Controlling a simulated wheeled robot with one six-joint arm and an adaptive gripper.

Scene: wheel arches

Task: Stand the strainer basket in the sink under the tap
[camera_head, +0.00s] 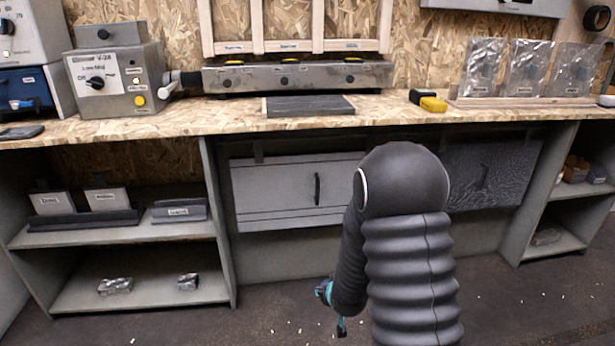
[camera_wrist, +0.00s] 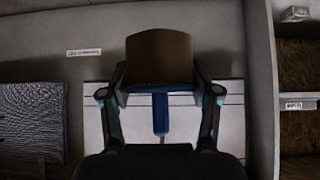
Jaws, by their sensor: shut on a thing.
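My gripper (camera_head: 325,292) shows only in part in the head view, low and left of my black arm, which hides the rest of it. In the wrist view my gripper (camera_wrist: 159,80) has a finger on each side of a brown block-like thing (camera_wrist: 158,54) and is shut on it. A blue upright bar (camera_wrist: 160,114) shows just below the brown thing between the fingers; I cannot tell whether the two are joined. I cannot make out a strainer basket, a sink or a tap in either view.
A workbench (camera_head: 220,118) runs across the back, with a grey control box (camera_head: 118,82) on it. Below are a left shelf (camera_head: 150,232), a grey panel with a black handle (camera_head: 280,190), a dark textured panel (camera_head: 490,170) and a right shelf (camera_head: 560,240). Floor in front looks mostly clear.

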